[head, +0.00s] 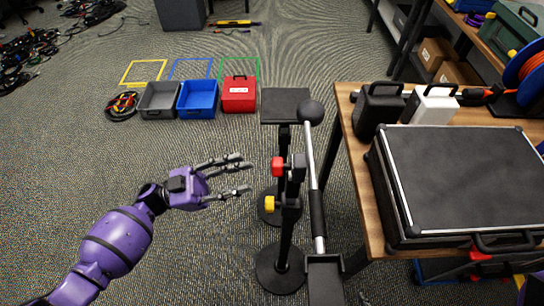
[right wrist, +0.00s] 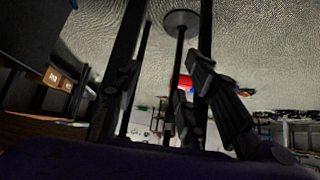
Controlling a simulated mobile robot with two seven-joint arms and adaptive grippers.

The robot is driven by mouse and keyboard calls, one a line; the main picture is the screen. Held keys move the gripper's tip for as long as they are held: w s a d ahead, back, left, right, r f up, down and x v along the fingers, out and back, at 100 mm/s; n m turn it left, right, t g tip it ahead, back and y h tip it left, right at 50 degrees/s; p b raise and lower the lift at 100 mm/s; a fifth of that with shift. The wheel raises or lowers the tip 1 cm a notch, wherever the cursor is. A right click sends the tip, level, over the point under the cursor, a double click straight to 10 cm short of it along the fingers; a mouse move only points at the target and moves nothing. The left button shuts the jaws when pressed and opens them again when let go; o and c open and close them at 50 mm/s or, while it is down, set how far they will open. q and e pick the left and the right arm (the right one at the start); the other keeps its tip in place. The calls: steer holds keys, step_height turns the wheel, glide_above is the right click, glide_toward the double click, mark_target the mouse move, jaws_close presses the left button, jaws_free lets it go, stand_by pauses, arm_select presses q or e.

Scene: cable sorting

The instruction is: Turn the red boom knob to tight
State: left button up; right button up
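The red boom knob (head: 277,166) sits on the side of a black clamp on the upright stand, in the middle of the head view. A yellow knob (head: 269,203) is lower, on a second clamp. My left gripper (head: 244,174) is open and empty, its fingers pointing right toward the red knob, with a gap between them. My right gripper is outside the head view. In the right wrist view its dark fingers (right wrist: 168,105) look spread apart, with dark poles beyond or between them. A small red patch (right wrist: 186,82) shows there, but I cannot tell what it is.
A boom with a black ball (head: 311,112) and a flat black plate (head: 285,104) top the stands. A wooden table (head: 373,222) with a large black case (head: 465,170) is close on the right. Bins and a red box (head: 239,95) lie behind.

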mark_target(277, 167)
arm_select(q)
steer(key=s+d+r+p, duration=0.1)
steer(key=d+r+p, duration=0.1)
steer(key=d, duration=0.5)
steer(key=shift+s+r+g, duration=0.15)
steer(key=shift+r+g, duration=0.25)
steer(key=shift+r, duration=0.35)
steer(key=shift+c, duration=0.4)
steer(key=shift+f, duration=0.1)
jaws_close()
steer(key=shift+d, duration=0.1)
